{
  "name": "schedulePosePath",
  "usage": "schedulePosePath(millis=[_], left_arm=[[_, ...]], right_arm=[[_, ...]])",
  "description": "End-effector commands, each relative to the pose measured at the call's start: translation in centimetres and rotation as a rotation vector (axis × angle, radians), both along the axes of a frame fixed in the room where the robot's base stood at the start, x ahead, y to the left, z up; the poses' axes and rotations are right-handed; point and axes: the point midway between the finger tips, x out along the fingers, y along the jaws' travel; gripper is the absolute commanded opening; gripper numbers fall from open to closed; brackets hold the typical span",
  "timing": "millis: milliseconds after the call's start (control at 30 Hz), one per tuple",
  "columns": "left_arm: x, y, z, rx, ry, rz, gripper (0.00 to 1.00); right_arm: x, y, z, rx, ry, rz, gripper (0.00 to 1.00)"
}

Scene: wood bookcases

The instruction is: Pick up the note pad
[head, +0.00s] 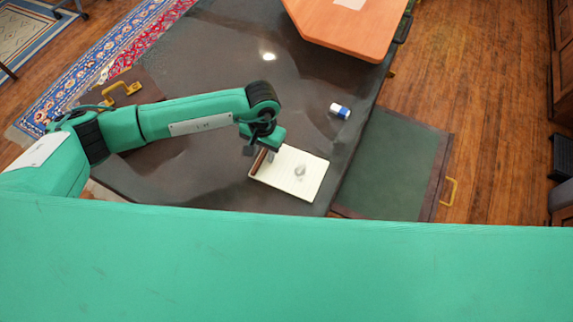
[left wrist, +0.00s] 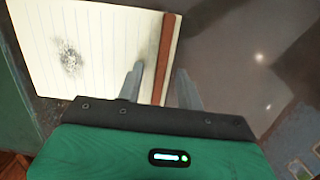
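The note pad (head: 308,178) lies on the dark table top near its right edge. It has cream lined paper with a grey smudge and a brown strip along its left side. In the left wrist view the pad (left wrist: 100,30) is at upper left, with the brown strip on its right. My left gripper (head: 264,157) is over the strip side of the pad. In the left wrist view its fingers (left wrist: 160,85) are apart, one over the paper and one beyond the strip. I cannot tell whether they touch it. My right gripper is not in view.
A green panel with a yellow handle (head: 449,192) is at the right. An orange-brown wooden top (head: 350,28) is at the back. The table around the pad is mostly clear.

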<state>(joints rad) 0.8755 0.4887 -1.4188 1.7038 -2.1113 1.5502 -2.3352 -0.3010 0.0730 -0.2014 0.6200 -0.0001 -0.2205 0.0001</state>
Motion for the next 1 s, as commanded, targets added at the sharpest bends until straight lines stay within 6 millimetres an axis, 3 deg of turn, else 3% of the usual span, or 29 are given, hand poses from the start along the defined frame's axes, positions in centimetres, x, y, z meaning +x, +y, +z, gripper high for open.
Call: schedulePosePath(millis=[67,267,733,867,1000], left_arm=[[0.0,0.0,0.0,0.0,0.0,0.0,0.37],[0.0,0.0,0.0,0.0,0.0,0.0,0.0],[0.1,0.0,0.9,-0.002,-0.003,0.0,0.0],[0.2,0.0,2.4,-0.002,-0.005,0.0,0.0],[0.2,0.0,5.3,-0.003,-0.006,-0.002,0.0]], right_arm=[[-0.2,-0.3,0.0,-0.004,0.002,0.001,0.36],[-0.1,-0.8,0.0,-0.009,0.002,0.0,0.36],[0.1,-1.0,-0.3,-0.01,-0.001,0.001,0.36],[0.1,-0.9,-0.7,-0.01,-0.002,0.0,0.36],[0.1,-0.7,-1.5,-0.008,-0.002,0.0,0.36]])
